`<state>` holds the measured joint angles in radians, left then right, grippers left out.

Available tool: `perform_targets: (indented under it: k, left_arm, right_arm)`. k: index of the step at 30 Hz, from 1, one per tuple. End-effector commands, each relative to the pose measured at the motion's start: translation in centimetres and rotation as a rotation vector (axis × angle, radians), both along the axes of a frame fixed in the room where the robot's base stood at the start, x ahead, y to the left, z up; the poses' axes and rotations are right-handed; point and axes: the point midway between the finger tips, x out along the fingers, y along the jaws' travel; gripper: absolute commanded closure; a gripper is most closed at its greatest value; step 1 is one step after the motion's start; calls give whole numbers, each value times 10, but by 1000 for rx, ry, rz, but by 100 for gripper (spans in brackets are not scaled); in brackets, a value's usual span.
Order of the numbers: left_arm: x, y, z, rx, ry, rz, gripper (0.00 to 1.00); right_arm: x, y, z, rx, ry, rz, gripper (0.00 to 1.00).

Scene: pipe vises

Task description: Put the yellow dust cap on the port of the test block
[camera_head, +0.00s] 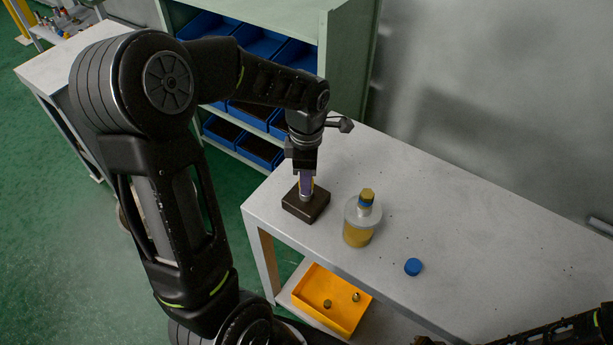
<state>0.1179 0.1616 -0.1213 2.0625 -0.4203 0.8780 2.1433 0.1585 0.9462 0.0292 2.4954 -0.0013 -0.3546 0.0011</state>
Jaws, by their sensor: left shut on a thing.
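The test block (306,206) is a dark brown block on the near left part of the grey table, with a pale metal port (305,195) standing up from its top. My left gripper (306,183) points down right above the port and is shut. A thin strip of yellow, the dust cap (313,184), shows between its purple-toned fingers; most of it is hidden. I cannot tell whether the cap touches the port or is seated on it. My right gripper is not in view; only part of my right arm shows at the lower right.
A bottle (359,222) with yellowish contents and a gold-and-blue top stands right of the block. A blue cap (413,266) lies farther right. An orange bin (332,299) with small parts sits on the lower shelf. Blue bins (260,151) fill a green rack behind.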

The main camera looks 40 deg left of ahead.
Motion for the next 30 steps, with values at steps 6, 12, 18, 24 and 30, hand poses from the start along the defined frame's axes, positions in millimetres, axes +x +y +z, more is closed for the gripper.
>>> perform_targets:
  k: [6, 12, 18, 24, 30]
  left_arm:
    - [0, 0, -7, 0, 0, 0, 100]
    - [0, 0, -12, 0, 0, 0, 100]
    - [0, 0, -17, 0, 0, 0, 100]
    - [0, 0, -17, 0, 0, 0, 59]
    - [0, 0, -17, 0, 0, 0, 44]
  right_arm:
    - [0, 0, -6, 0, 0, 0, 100]
    - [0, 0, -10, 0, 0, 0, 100]
    - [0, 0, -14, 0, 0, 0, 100]
    - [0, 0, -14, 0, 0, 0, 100]
    - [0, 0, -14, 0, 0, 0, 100]
